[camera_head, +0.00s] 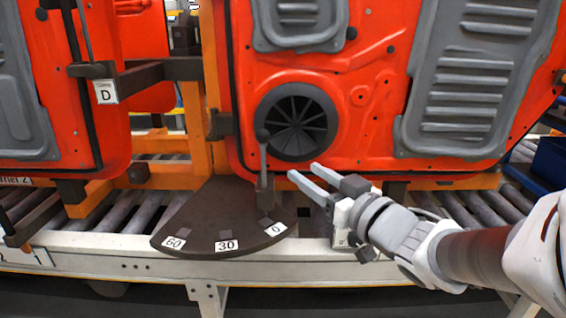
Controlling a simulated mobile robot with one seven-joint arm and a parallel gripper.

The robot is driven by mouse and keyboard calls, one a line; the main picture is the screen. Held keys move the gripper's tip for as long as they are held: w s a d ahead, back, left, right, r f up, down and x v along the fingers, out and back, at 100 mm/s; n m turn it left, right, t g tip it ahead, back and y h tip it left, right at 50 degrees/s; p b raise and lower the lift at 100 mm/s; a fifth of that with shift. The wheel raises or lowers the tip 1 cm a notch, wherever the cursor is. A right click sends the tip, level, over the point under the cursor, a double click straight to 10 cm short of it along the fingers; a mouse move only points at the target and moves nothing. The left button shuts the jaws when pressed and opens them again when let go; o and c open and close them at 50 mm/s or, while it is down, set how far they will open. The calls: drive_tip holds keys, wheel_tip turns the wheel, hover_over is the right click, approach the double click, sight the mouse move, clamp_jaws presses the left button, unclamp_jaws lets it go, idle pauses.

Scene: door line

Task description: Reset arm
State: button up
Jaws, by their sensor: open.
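A dark lever (263,165) with a round knob on top stands upright on a dark quarter-round plate (200,220). The plate carries labels 60, 30 and 0, and the lever's foot is near the 0 label (275,228). My gripper (304,178) is open and empty, just right of the lever. Its two fingers point left toward the lever, with a small gap visible in the picture. Whether they touch it in depth I cannot tell. My arm comes in from the right.
Red door panels (390,60) hang on an orange frame (195,110) behind the plate. A black clamp arm with label D (106,92) juts out at upper left. A roller conveyor (120,218) with a white rail runs below. A blue bin (550,160) is at far right.

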drive_tip(key=shift+d, duration=0.1)
idle(0.3)
drive_tip(key=s+d+f+m+g+h, duration=0.1)
drive_tip(key=s+d+f+m+h, duration=0.15)
drive_tip(key=d+h, duration=0.25)
drive_tip(key=s+d+f+m+g+h, duration=0.1)
drive_tip(key=d+m+g+h, duration=0.15)
drive_tip(key=d+h, duration=0.35)
drive_tip(key=s+a+f+m+g+y, duration=0.1)
drive_tip(key=s+a+f+g, duration=0.15)
drive_tip(key=s, duration=0.45)
drive_tip(key=s+a+f+g, duration=0.1)
drive_tip(key=s+f+g, duration=0.2)
drive_tip(key=s, duration=0.5)
wheel_tip(320, 180, up, 26)
drive_tip(key=p, duration=2.5)
drive_tip(key=shift+f+g, duration=0.25)
drive_tip(key=shift+g, duration=0.05)
